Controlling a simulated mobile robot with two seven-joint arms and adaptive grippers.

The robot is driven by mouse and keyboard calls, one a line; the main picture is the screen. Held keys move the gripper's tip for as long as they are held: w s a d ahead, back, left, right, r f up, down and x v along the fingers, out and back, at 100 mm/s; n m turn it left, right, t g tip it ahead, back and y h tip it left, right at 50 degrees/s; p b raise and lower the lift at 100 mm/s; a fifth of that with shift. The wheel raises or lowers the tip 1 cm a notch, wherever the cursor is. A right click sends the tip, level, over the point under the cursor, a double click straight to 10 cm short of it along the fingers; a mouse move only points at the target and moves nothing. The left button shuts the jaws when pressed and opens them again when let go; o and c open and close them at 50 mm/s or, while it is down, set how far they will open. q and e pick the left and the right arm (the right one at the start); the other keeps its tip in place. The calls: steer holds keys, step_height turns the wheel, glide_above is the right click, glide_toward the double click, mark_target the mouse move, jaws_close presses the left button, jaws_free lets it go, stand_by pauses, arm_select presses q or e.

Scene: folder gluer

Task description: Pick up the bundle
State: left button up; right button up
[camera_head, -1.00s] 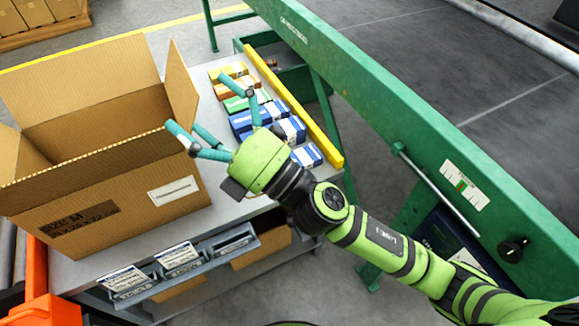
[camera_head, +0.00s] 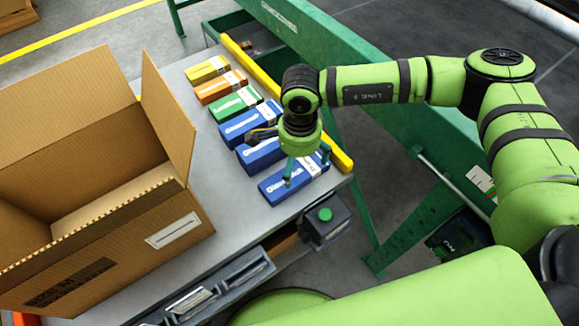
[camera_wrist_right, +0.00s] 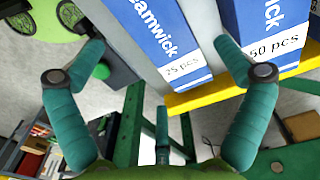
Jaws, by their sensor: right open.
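A row of small bundles lies on the grey table. From the far end they are yellow (camera_head: 208,69), orange (camera_head: 221,87), green (camera_head: 237,104) and blue. The nearest blue bundle (camera_head: 276,188) has a white label end and lies close to the yellow rail. My right gripper (camera_head: 306,168) points down over that nearest bundle, its fingers spread and empty. In the right wrist view, a blue bundle marked "25 pcs" (camera_wrist_right: 150,35) and one marked "50 pcs" (camera_wrist_right: 265,30) show between and beyond the open fingers (camera_wrist_right: 160,55). Contact cannot be told. My left gripper is not in view.
A large open cardboard box (camera_head: 150,240) stands on the table's left, its flap raised toward the bundles. The yellow rail (camera_head: 335,150) edges the table on the right, beside the green machine frame (camera_head: 375,95). A green button box (camera_head: 325,215) sits at the near corner.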

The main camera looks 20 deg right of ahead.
mark_target(298, 177)
steer(key=f, duration=0.6)
steer(key=shift+s, duration=0.2)
steer(key=shift+r, duration=0.1)
steer(key=c, duration=1.1)
